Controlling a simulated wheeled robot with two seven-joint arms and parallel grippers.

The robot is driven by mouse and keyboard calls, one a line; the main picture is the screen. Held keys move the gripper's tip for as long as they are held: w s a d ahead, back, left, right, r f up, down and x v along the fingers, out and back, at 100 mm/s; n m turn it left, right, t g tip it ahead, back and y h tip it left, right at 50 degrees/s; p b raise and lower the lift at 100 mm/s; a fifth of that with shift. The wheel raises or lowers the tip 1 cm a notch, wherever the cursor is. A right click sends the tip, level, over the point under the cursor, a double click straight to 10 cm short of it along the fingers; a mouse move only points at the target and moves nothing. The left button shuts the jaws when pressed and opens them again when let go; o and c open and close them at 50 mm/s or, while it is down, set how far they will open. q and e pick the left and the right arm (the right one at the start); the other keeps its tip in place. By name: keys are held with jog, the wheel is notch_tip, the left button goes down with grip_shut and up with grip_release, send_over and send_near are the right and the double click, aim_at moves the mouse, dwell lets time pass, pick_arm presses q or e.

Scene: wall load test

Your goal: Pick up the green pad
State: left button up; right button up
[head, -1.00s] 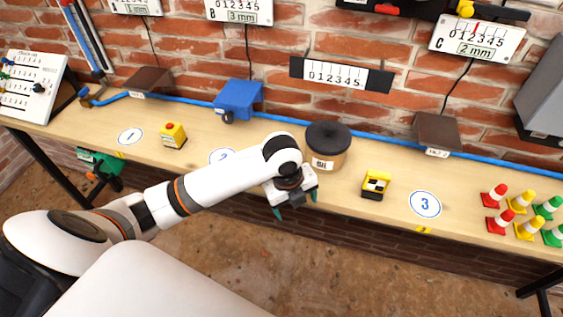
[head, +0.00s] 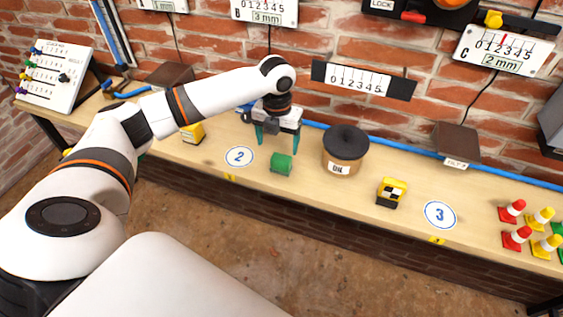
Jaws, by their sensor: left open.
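The green pad (head: 282,163) is a small green block on the wooden bench, just right of the disc marked 2. My left gripper (head: 278,147) hangs over the bench with its two teal fingers pointing down. It is open and empty, with its fingers spread just above and behind the pad in the picture. I cannot tell the exact height of the fingertips over the bench. My right gripper is not in view.
Right of the pad stands a round tan tub with a black lid (head: 346,142). Further right are a yellow-black block (head: 391,192), the disc marked 3 (head: 440,215) and several cones (head: 517,237). A yellow box (head: 192,132) sits left. A brick wall backs the bench (head: 330,200).

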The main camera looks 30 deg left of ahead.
aim_at(281, 157)
pick_arm(q)
notch_tip(281, 157, down, 3)
jog(key=shift+f, duration=0.1)
jog(key=shift+w+d+f+p, duration=0.1)
jog(key=shift+f+p, duration=0.2)
jog(key=shift+f, duration=0.55)
jog(key=shift+w+d+f+p, duration=0.15)
jog(key=shift+f+p, duration=0.15)
jog(key=shift+f, duration=0.6)
jog(key=shift+w+d+f+p, duration=0.1)
jog(key=shift+f+p, duration=0.2)
jog(key=shift+f, duration=0.55)
jog(key=c, duration=1.2)
jog(key=shift+r, duration=0.15)
